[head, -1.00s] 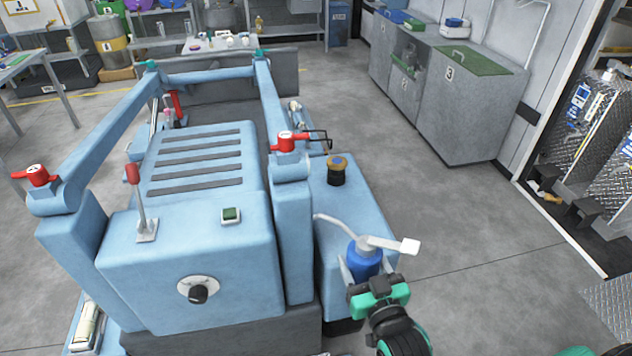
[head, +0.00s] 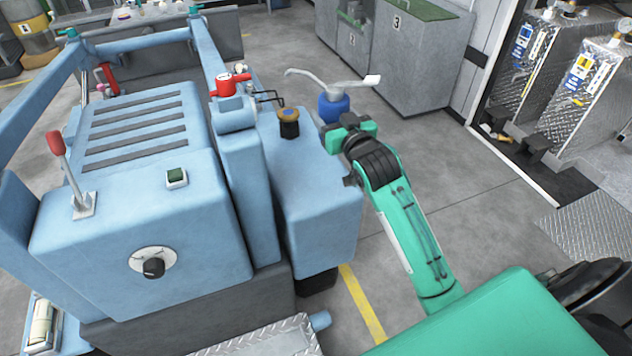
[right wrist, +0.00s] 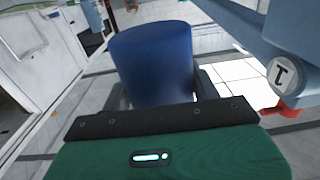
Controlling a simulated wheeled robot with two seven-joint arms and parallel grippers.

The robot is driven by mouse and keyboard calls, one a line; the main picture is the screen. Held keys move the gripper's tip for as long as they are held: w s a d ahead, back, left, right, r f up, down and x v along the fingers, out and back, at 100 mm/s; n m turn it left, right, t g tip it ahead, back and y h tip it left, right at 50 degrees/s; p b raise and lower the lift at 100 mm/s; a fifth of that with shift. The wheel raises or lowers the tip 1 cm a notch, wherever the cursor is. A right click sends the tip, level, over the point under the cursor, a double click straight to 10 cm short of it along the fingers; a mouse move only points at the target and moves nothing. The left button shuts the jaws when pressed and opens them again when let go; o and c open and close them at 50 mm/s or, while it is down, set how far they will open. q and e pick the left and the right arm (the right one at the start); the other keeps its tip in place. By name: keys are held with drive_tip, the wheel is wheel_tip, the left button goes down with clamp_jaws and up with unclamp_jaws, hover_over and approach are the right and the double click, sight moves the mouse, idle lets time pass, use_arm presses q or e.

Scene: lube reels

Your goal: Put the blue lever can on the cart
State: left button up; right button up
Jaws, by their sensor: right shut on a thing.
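The blue lever can (head: 333,107) has a grey spout to the left and a pale lever to the right. My right gripper (head: 342,128) is shut on its body and holds it upright, beside the far right corner of the light blue machine's side ledge (head: 318,185). My left gripper is not in view.
A black container with a yellowish cap (head: 289,123) stands on the side ledge. A grey bin marked 3 (head: 418,55) stands beyond the can. Open floor (head: 450,150) lies to the right.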

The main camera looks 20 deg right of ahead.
drive_tip(key=shift+w+d+r, duration=0.6)
drive_tip(key=shift+d+r, duration=0.2)
drive_tip(key=shift+w+d+f, duration=0.1)
drive_tip(key=shift+d, duration=0.05)
wheel_tip(320, 180, down, 19)
drive_tip(key=shift+f+p, duration=0.1)
drive_tip(key=shift+p, duration=0.2)
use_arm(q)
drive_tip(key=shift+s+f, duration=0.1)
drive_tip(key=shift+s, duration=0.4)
use_arm(e)
drive_tip(key=shift+f, duration=0.15)
drive_tip(key=shift+f, duration=0.15)
drive_tip(key=o, duration=1.3)
drive_tip(key=shift+o, duration=0.2)
